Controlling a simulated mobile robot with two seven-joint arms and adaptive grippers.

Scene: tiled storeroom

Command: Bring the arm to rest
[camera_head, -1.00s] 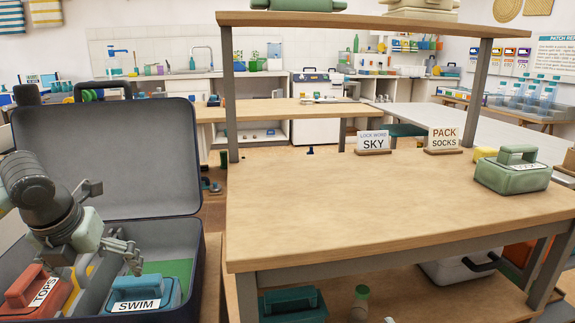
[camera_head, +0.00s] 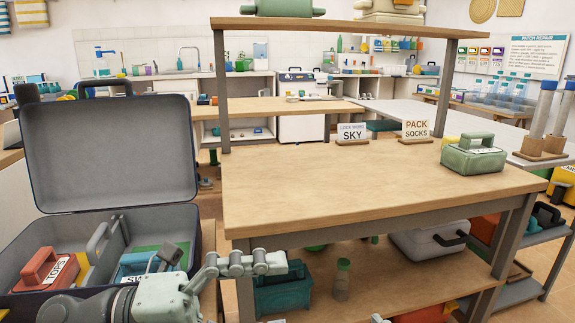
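My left arm comes in from the bottom left, low in front of the suitcase and the table. Its gripper (camera_head: 222,258) has its fingers spread apart and holds nothing that I can see. The open dark suitcase (camera_head: 110,160) stands behind it at the left, lid raised. In it are a red case labelled TOPS (camera_head: 45,270) and a blue case labelled SWIM (camera_head: 135,268), partly hidden by my gripper.
A wooden table (camera_head: 350,185) has a wide clear top. A green case (camera_head: 473,155) and signs reading SKY (camera_head: 352,134) and PACK SOCKS (camera_head: 417,131) stand at its back right. The shelf below holds a teal bin (camera_head: 283,290) and a white case (camera_head: 428,240).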

